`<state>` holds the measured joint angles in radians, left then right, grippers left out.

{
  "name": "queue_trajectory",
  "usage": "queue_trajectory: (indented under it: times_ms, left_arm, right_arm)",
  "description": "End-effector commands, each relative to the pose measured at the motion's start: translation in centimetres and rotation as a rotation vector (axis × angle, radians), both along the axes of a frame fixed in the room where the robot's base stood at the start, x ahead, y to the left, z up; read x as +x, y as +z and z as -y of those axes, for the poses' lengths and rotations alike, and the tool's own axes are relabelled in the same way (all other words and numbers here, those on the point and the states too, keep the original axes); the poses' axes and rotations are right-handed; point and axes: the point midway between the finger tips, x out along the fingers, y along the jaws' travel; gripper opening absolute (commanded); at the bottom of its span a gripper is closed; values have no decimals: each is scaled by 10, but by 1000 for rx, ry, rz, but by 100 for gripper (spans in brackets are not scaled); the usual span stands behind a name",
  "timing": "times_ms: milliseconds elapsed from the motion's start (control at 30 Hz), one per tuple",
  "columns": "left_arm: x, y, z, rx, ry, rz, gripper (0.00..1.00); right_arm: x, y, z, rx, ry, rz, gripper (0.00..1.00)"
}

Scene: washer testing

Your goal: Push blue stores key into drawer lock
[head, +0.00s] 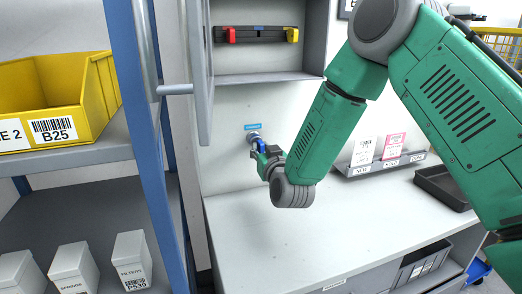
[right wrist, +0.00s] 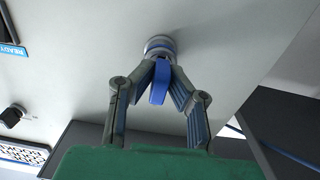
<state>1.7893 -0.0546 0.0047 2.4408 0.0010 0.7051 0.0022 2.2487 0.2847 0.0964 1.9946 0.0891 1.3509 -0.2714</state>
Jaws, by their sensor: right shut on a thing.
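The blue key (right wrist: 159,84) is between the fingers of my right gripper (right wrist: 161,75) in the right wrist view. The gripper is shut on it. Its far end meets or nearly meets a round silver lock (right wrist: 159,44) with a blue ring, set in a pale panel. How deep the key sits cannot be told. In the head view my right gripper (head: 262,153) is at the same lock (head: 254,136), just below a small blue label (head: 252,126). The arm hides part of the panel. My left gripper is not in view.
A shelf with a red-and-yellow-ended bar (head: 257,34) is above the lock. An open grey door (head: 197,75) stands left of it. The white worktop (head: 260,225) below is mostly clear. A card rack (head: 375,165) and a dark tray (head: 443,187) are at right; a yellow bin (head: 90,105) at left.

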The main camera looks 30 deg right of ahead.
Motion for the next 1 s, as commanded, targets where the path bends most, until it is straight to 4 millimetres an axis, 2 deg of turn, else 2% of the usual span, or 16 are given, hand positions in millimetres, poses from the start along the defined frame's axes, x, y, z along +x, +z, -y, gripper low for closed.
queue_trajectory:
  times_ms: [400, 433, 500, 833, 1000]
  left_arm:
    - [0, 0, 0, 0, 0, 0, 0]
    - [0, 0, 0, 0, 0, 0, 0]
    - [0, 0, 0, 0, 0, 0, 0]
    - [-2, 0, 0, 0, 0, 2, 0]
    - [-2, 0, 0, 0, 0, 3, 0]
  right_arm:
    - [5, 0, 1, 0, 0, 1, 0]
    - [5, 0, 1, 0, 0, 1, 18]
    - [5, 0, 1, 0, 0, 1, 36]
    - [3, 0, 0, 0, 0, 0, 36]
    - [-16, 0, -5, 0, 1, -2, 36]
